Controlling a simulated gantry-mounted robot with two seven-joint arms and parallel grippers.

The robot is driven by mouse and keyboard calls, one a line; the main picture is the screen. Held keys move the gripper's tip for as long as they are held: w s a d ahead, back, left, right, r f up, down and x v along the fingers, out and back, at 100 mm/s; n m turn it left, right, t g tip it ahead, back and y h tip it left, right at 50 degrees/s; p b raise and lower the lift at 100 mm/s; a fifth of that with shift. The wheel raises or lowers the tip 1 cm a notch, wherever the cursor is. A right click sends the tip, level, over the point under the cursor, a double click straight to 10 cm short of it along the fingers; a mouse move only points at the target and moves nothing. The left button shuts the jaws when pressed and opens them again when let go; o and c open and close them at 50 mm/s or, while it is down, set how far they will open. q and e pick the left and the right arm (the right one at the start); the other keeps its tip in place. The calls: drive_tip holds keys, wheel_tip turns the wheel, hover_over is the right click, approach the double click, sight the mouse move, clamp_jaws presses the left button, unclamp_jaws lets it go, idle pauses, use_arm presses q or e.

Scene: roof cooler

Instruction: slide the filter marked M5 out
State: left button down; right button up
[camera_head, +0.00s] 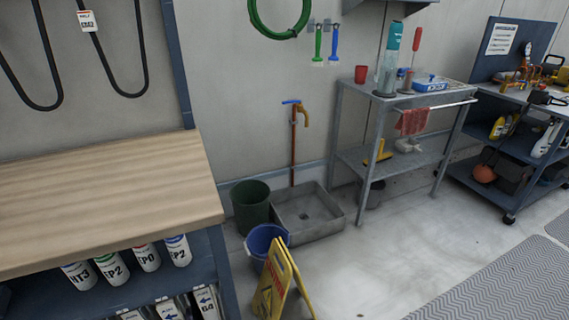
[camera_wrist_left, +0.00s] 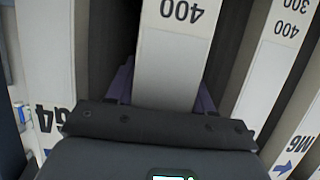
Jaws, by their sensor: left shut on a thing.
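In the left wrist view my left gripper (camera_wrist_left: 163,98) has its purple fingers on both sides of a white filter edge (camera_wrist_left: 170,65) with "400" printed on it, upside down. It is shut on this filter. The gripper body covers the lower part of the edge, so any grade mark there is hidden. In the head view neither gripper shows. Filter edges with blue arrows (camera_head: 207,303) show at the bottom, one marked G4.
In the head view a wooden bench top (camera_head: 100,185) overhangs a blue shelf with several white cartridges (camera_head: 113,269). A yellow floor sign (camera_head: 272,290), blue bucket (camera_head: 264,240) and floor sink (camera_head: 308,215) stand to the right. The floor beyond is mostly clear.

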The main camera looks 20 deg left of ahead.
use_arm(q)
drive_tip(key=p+v, duration=0.3)
drive_tip(key=v, duration=0.3)
drive_tip(key=shift+s+d, duration=0.15)
drive_tip(key=shift+r, duration=0.2)
